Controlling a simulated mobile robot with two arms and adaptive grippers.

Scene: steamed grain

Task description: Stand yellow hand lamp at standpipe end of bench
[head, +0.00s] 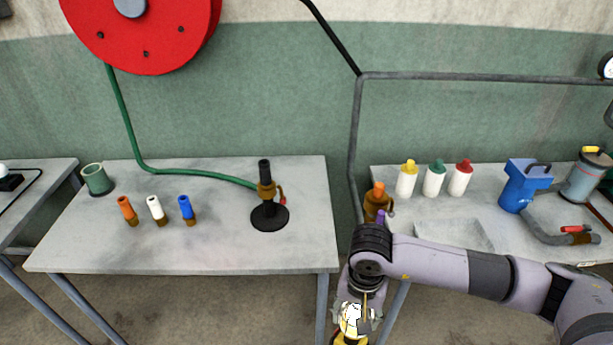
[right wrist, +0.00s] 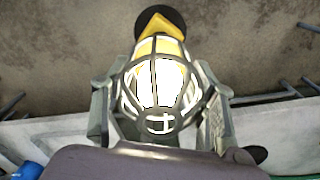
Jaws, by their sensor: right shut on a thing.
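The yellow hand lamp (head: 349,339) is at the bottom edge of the head view, partly cut off, with its lit cage up and yellow body below. My right gripper (head: 354,316) is shut around it, in front of the gap between the two benches. The right wrist view shows the glowing wire cage (right wrist: 157,85) between the fingers and the yellow body beyond, above the floor. My left gripper is not in view.
The left bench (head: 100,245) holds a green cup (head: 97,179), several coloured nozzles and a black-based brass fitting (head: 267,205) on a green hose. Its front right is bare.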

